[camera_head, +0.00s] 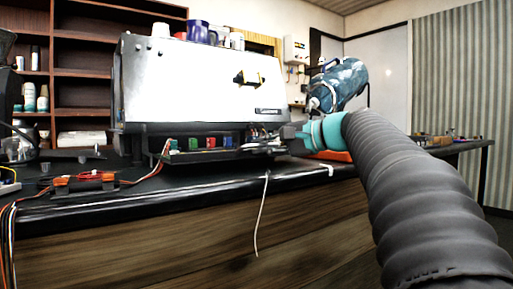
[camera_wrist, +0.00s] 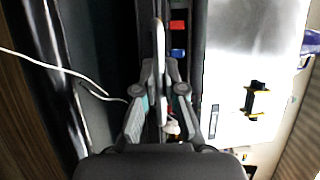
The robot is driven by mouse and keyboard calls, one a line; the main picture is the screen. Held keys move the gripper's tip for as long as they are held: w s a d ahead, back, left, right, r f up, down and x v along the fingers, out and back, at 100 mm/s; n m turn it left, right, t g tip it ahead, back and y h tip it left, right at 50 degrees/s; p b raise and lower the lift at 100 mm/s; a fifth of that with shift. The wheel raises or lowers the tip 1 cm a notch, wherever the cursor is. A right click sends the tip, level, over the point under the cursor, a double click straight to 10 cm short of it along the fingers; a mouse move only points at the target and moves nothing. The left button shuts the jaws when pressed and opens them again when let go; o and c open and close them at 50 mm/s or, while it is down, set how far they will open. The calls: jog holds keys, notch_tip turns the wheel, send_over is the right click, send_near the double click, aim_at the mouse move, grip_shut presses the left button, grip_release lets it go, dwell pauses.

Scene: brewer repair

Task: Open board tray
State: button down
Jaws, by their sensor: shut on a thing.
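The board tray (camera_head: 205,156) is a dark, low tray at the base of the white brewer (camera_head: 205,80). Green, red and blue parts show in its front opening, with wires at its left end. My gripper (camera_head: 284,144) is at the tray's right end, reaching in from the right. In the wrist view my gripper (camera_wrist: 159,70) has its fingers closed on a slim pale handle (camera_wrist: 158,35) along the tray front. Red and blue parts (camera_wrist: 178,53) show just beside it. The exact finger contact is partly hidden. I cannot tell how far the tray is out.
Mugs (camera_head: 198,32) stand on the brewer. An orange-and-black part (camera_head: 84,180) with wires lies on the counter (camera_head: 120,200) at left. A white cable (camera_head: 262,215) hangs over the front edge. A blue patterned cylinder (camera_head: 340,84) stands behind my arm.

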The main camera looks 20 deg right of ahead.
jog(key=shift+s, duration=0.15)
jog(key=c, duration=1.2)
grip_release()
jog(key=shift+c, duration=0.2)
jog(key=v, duration=1.2)
